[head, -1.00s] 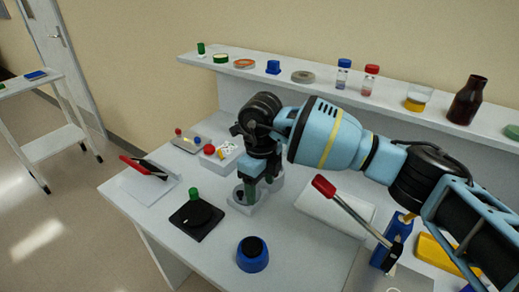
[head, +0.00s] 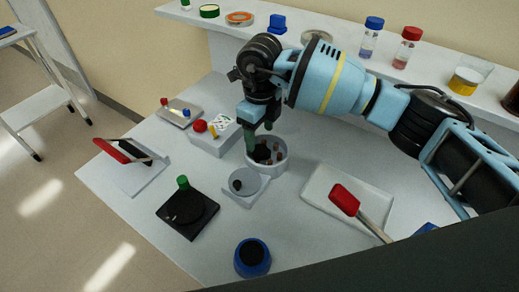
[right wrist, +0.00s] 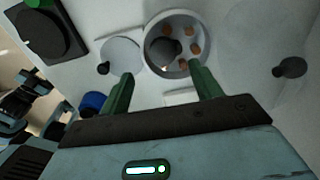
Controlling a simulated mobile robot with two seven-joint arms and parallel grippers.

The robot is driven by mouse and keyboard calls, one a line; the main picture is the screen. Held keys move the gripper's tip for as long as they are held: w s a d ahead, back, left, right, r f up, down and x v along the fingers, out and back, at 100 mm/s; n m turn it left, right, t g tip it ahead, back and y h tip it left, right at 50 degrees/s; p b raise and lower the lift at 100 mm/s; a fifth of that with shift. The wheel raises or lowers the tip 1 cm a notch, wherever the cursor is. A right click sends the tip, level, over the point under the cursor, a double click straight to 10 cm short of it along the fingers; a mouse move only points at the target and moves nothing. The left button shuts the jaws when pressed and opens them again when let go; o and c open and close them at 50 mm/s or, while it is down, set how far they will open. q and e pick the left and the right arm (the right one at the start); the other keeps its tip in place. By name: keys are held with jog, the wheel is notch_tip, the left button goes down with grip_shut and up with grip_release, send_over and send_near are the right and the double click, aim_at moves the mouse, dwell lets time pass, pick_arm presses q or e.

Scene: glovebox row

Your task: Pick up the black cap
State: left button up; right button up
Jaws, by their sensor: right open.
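A dark, rounded piece (right wrist: 163,50) that looks like the black cap is inside a round white bowl (right wrist: 147,33), among several orange-brown pieces. The bowl also shows in the head view (head: 282,163), where my gripper partly covers its inside. My right gripper (head: 258,140) is just above the bowl, its green fingers pointing down. In the right wrist view my right gripper (right wrist: 161,82) is open with nothing between its fingers, and the bowl appears beyond them. Whether a fingertip reaches inside the rim is unclear. My left gripper is not in view.
A grey disc (head: 252,190) with a dark knob (head: 236,185) is close beside the bowl. A black plate (head: 202,222) with a green top and a blue round device (head: 253,262) stand nearer. A white tray (head: 315,200) lies to the right. A shelf (head: 340,58) runs behind.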

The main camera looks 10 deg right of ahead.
aim_at(260, 150)
jog(key=shift+f, duration=0.7)
jog(key=shift+w, duration=0.1)
jog(key=shift+f, duration=0.3)
notch_tip(260, 150, down, 4)
jog(key=b, duration=0.2)
jog(key=shift+w+d+f+b, duration=0.1)
jog(key=shift+w+f+b, duration=0.05)
jog(key=shift+f+b, duration=0.15)
jog(key=shift+r, duration=0.2)
jog(key=shift+c, duration=1.1)
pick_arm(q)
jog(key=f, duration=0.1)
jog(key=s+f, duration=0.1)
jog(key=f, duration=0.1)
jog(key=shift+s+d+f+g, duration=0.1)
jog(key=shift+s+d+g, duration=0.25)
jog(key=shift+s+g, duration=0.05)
pick_arm(e)
jog(key=c, duration=0.8)
